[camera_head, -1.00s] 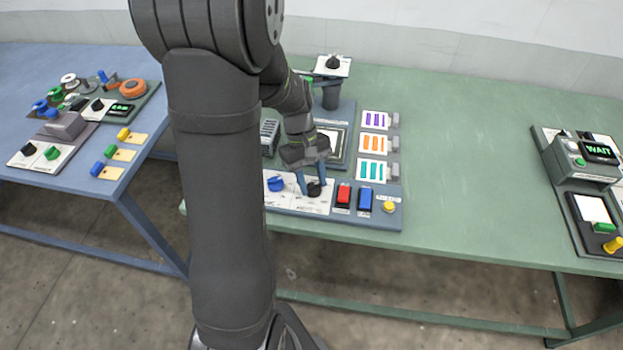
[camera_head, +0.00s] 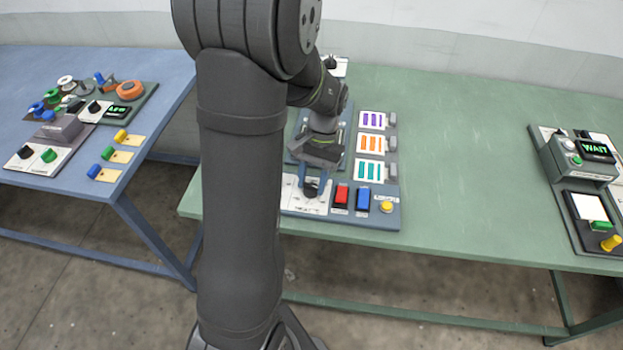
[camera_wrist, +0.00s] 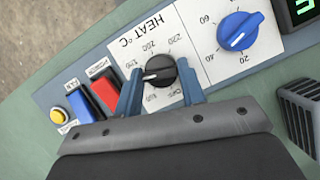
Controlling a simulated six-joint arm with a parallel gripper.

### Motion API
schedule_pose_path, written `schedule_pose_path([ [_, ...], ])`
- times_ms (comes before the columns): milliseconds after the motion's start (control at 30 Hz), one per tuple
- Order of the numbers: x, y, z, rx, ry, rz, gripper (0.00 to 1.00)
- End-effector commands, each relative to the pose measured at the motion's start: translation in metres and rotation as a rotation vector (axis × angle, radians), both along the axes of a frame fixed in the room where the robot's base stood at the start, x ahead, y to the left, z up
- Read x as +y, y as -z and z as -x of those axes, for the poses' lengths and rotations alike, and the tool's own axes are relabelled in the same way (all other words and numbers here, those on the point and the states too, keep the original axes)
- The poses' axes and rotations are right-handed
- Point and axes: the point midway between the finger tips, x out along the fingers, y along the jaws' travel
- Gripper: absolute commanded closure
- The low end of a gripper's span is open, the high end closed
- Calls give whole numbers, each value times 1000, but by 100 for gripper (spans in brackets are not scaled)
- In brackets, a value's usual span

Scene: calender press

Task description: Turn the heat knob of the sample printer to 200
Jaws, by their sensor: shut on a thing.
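The black heat knob (camera_wrist: 158,71) is in the upper middle of the wrist view, on a white panel (camera_wrist: 128,57) marked HEAT °C. Its white mark points left, slightly down in the picture. The print 200 stands above it and 220 to the upper right; the smaller labels near the fingers are hard to read. My gripper (camera_wrist: 160,88) has its blue fingers on either side of the knob, shut on it. In the head view the knob (camera_head: 311,189) shows between the fingertips at the front of the sample printer (camera_head: 393,212).
A blue knob (camera_wrist: 240,30) with a numbered scale sits beside the heat panel. On the other side are a red switch (camera_wrist: 106,93), a blue switch (camera_wrist: 82,105) and a yellow button (camera_wrist: 59,115).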

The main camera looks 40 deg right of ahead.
Motion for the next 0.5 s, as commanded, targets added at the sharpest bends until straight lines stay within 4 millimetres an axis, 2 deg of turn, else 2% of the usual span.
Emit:
schedule_pose_path([
  [500, -1, 0, 3, -1, 493, 1, 86],
])
